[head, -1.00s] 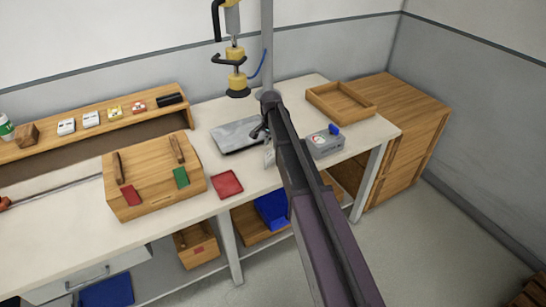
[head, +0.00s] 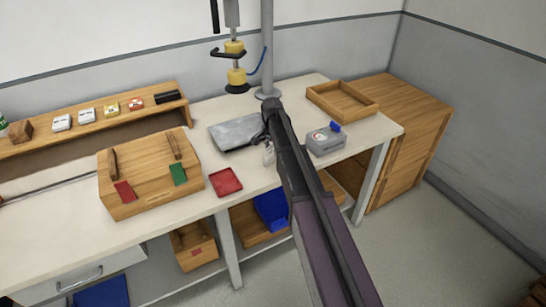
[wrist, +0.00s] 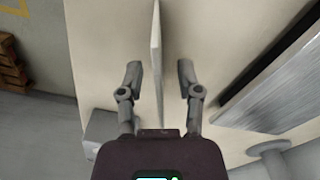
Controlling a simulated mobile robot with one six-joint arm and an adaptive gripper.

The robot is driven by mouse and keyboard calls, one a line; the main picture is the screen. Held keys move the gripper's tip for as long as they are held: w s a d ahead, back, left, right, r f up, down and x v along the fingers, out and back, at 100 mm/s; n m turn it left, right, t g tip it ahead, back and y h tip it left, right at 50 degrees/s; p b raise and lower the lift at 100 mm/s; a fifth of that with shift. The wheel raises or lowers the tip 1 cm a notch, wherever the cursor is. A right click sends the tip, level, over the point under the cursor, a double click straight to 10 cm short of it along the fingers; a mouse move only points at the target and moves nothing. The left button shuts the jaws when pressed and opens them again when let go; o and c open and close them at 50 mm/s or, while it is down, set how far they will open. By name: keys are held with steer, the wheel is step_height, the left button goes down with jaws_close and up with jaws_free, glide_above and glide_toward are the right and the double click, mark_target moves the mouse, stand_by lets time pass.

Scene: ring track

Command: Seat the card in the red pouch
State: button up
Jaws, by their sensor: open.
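A thin pale card (wrist: 156,45) appears edge-on in the wrist view, between the two fingers of my gripper (wrist: 159,68). The fingers are open, with a gap on each side of the card. In the head view the card (head: 268,156) is a small whitish piece beside my arm's end, over the bench; my arm partly hides it and my gripper. A flat red square piece (head: 226,182), which looks like the red pouch, lies on the bench left of my arm, near the front edge. I cannot tell where its opening is.
A grey metal plate (head: 236,132) lies left of my arm. A grey device with a blue knob (head: 326,141) stands right of it. A wooden box (head: 140,195) with red and green tags is at left. A wooden tray (head: 342,103) is at the back right.

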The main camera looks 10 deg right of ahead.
steer(key=shift+f, duration=0.3)
steer(key=shift+c, duration=0.2)
jaws_close()
